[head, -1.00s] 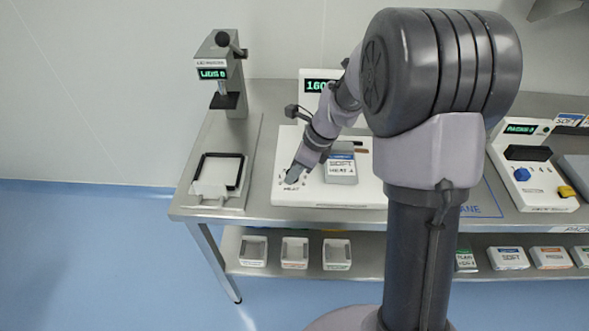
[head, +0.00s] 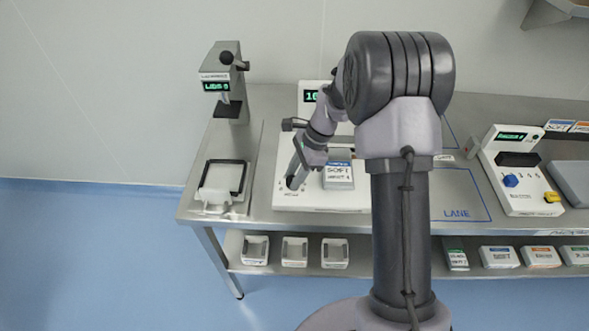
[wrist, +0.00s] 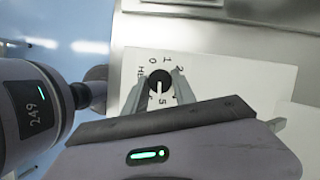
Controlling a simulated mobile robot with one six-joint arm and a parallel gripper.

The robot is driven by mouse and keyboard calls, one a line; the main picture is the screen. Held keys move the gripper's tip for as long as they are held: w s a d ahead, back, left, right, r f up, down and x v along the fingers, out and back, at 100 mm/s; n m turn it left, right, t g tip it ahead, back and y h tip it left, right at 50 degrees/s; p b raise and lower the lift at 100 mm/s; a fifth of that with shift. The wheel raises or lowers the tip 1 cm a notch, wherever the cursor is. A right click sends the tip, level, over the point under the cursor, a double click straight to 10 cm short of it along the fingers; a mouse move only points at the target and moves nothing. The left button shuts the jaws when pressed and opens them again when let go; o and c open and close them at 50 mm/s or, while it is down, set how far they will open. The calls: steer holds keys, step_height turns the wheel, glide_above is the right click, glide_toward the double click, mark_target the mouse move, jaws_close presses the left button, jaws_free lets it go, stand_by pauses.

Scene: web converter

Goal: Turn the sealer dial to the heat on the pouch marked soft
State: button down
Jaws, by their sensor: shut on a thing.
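The sealer (head: 300,205) is a white box with a green display (head: 311,97), partly hidden by my arm. Its black dial (wrist: 158,77) with a pale pointer line shows in the wrist view. I cannot tell which mark the pointer meets. My gripper (wrist: 157,92) is shut on the dial, one finger on each side. In the head view my gripper (head: 293,183) is at the sealer's front left. The pouch marked SOFT (head: 338,174) lies just right of it; its heat line looks like 4, but is blurred.
A grey press (head: 222,75) and a dark-framed tray (head: 220,187) stand left of the sealer. A blue LANE outline (head: 460,213) lies to the right, with a white device (head: 520,190) beyond. Small bins (head: 295,251) and labelled packs (head: 499,257) sit on the lower shelf.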

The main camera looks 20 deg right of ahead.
steer(key=n+g+p, duration=0.1)
steer(key=n, duration=0.1)
steer(key=n+p, duration=0.2)
steer(key=shift+w+r+g+p, duration=0.2)
steer(key=shift+g+p, duration=0.1)
steer(key=shift+g, duration=0.1)
steer(key=n+g+h+p, duration=0.1)
steer(key=n+p, duration=0.1)
steer(key=n, duration=0.2)
steer(key=shift+f+n, duration=0.1)
steer(key=shift+n, duration=0.2)
steer(key=shift+f+n+g+p, duration=0.1)
steer(key=shift+n+g+p, duration=0.2)
steer(key=shift+p, duration=0.1)
steer(key=c, duration=1)
jaws_free()
steer(key=shift+a, duration=0.1)
steer(key=p+v, duration=0.2)
steer(key=v, duration=0.6)
steer(key=p+v, duration=0.2)
steer(key=v, duration=0.7)
steer(key=shift+a+r, duration=0.15)
steer(key=shift+r, duration=0.2)
